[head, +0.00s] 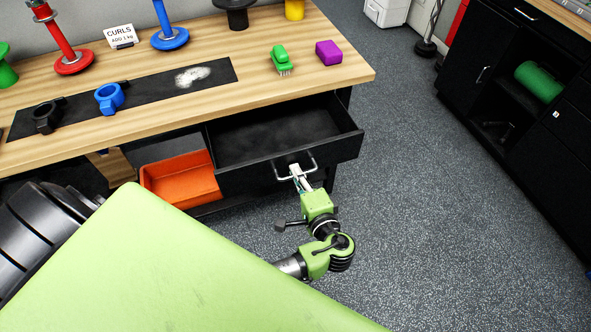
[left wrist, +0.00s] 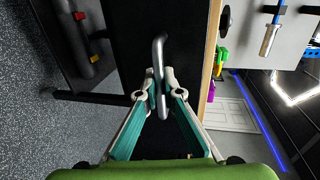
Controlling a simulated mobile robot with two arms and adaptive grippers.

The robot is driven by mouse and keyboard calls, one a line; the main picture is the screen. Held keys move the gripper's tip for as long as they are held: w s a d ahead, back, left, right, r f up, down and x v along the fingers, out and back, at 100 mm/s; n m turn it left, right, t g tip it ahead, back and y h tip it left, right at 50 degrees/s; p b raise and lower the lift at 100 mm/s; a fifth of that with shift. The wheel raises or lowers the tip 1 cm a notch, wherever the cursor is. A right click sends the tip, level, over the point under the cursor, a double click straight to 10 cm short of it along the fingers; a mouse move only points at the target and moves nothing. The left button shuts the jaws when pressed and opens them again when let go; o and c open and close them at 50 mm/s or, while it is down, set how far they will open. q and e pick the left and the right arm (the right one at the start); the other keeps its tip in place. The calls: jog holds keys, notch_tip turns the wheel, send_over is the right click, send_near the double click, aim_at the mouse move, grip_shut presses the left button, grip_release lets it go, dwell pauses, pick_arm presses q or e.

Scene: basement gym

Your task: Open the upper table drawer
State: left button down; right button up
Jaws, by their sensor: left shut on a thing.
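The upper table drawer (head: 340,151) is black and stands pulled out from under the wooden table top, with its dark inside showing and no objects seen in it. Its metal bar handle (head: 314,162) is on the drawer front. My left gripper (head: 295,170) is shut on the handle, in front of the drawer. In the left wrist view the fingertips (left wrist: 160,76) close around the handle (left wrist: 159,48), against the black drawer front (left wrist: 130,40). My right gripper is not in view.
The table (head: 345,78) carries a green brush (head: 280,60), a purple block (head: 328,52), a black mat (head: 140,98) with blue and black clamps, and coloured stands. An orange bin (head: 180,180) sits left of the drawer. Grey floor (head: 430,220) is free to the right.

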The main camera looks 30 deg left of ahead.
pick_arm(q)
jog(key=c, duration=2.5)
grip_release()
jog(key=v, duration=1.2)
jog(key=shift+s, duration=0.1)
jog(key=shift+f, duration=0.1)
